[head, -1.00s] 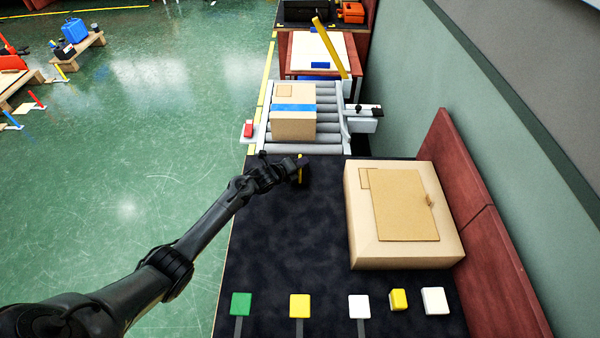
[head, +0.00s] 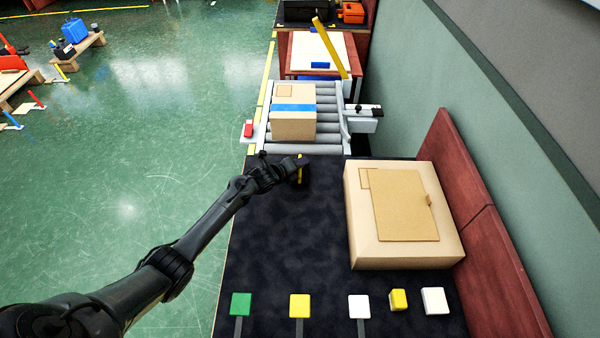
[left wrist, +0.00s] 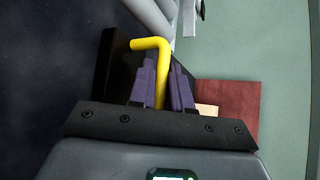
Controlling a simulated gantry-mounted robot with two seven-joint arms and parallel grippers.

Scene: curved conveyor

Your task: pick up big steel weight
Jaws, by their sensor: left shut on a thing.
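A dark block with a yellow handle, which looks like the big steel weight (head: 304,180), is at the far end of the black table mat, just short of the conveyor. My left gripper (head: 297,168) reaches it from the left and partly hides it. In the left wrist view, my left gripper (left wrist: 163,82) has its two fingers closed on either side of the bent yellow handle (left wrist: 152,44). The dark body of the weight (left wrist: 113,62) shows behind the fingers. I cannot tell whether the weight touches the mat. My right gripper is not in view.
A large cardboard box (head: 400,250) stands on the right of the black mat (head: 270,240). A smaller box with blue tape (head: 293,127) sits on the roller conveyor (head: 328,115) beyond. Several coloured blocks line the near edge. The mat's middle is clear.

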